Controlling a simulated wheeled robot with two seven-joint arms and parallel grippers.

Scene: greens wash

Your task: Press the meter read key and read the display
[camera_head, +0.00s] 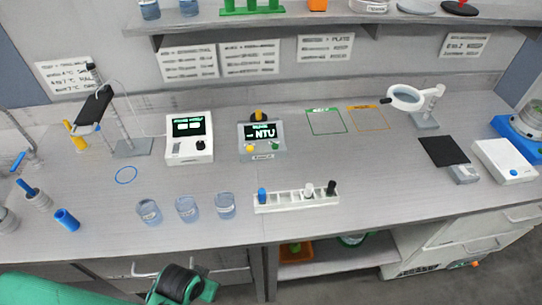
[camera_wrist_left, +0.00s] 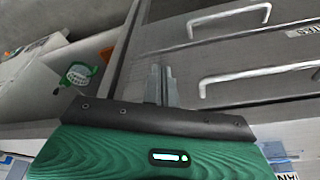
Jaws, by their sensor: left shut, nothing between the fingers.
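The turbidity meter (camera_head: 262,141) stands on the bench in the head view, a grey box with a dark display (camera_head: 263,131). The display shows "NTU" with a smaller line above it too small to read. A yellow key (camera_head: 249,148) and a green key (camera_head: 278,148) sit on its front; which one is the read key I cannot tell. A yellow-topped dark piece (camera_head: 258,115) is on top of it. My left gripper (camera_wrist_left: 161,84) is shut and empty in the left wrist view, in front of the drawer fronts, away from the meter. My right gripper is not in view.
A white instrument (camera_head: 189,150) with a display stands left of the meter. Several clear beakers (camera_head: 187,208) and a white vial rack (camera_head: 296,200) stand in front. A magnifier (camera_head: 405,98) is at right. Drawer handles (camera_wrist_left: 235,18) project below the bench.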

